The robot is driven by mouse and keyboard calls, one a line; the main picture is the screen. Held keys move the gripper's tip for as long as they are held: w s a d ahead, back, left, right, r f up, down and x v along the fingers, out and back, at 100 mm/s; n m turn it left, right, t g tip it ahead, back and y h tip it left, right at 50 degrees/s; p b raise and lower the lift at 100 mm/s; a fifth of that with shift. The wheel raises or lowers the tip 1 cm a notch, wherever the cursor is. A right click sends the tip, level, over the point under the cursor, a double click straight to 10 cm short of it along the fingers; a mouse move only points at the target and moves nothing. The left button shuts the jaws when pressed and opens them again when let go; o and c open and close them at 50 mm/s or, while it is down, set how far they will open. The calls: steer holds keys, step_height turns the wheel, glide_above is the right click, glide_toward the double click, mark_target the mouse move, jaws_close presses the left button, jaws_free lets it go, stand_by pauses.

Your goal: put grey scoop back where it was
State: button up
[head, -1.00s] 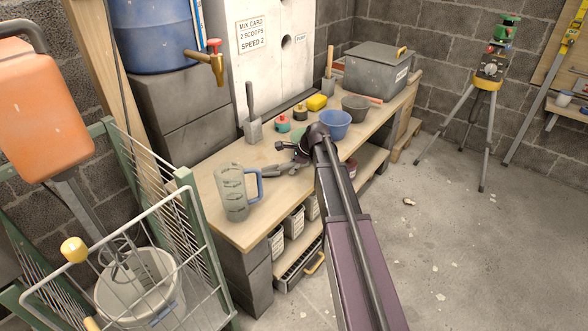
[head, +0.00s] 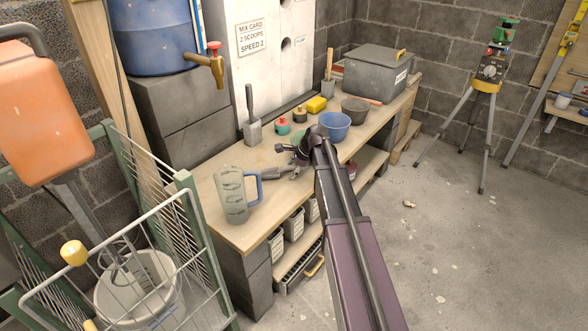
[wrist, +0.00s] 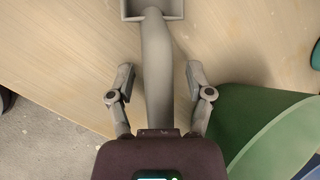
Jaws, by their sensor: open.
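The grey scoop (wrist: 157,55) lies over the pale wooden bench in the wrist view, its square pan at the top edge and partly cut off. Its handle runs down between the two fingers of my gripper (wrist: 157,85). The fingers are open, with a visible gap on each side of the handle. In the head view my gripper (head: 284,161) is low over the bench, right of the measuring jug. There the scoop is small and hard to separate from the fingers.
The clear jug (head: 233,195) stands near the bench's left end. A dark-handled tool (head: 251,115) stands upright at the back. A blue bowl (head: 333,127) is beyond my wrist. A green container (wrist: 262,125) is close right of my gripper in the wrist view.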

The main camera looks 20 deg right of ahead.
steer(key=p+v, duration=1)
steer(key=v, duration=0.2)
stand_by(0.4)
steer(key=shift+s, duration=0.1)
stand_by(0.5)
steer(key=shift+f, duration=0.1)
steer(key=s+a+n+g+h, duration=0.1)
steer(key=s+a+n, duration=0.2)
steer(key=s+n, duration=0.3)
steer(key=s+a+f+n+g+h, duration=0.1)
steer(key=s+a+n, duration=0.3)
steer(key=s, duration=0.6)
steer(key=s+a+f+n+g+h, duration=0.1)
steer(key=s+a+n, duration=0.3)
steer(key=s+n, duration=0.4)
steer(key=shift+n+g+h, duration=0.3)
steer(key=shift+n+h, duration=0.1)
steer(key=shift+h, duration=0.2)
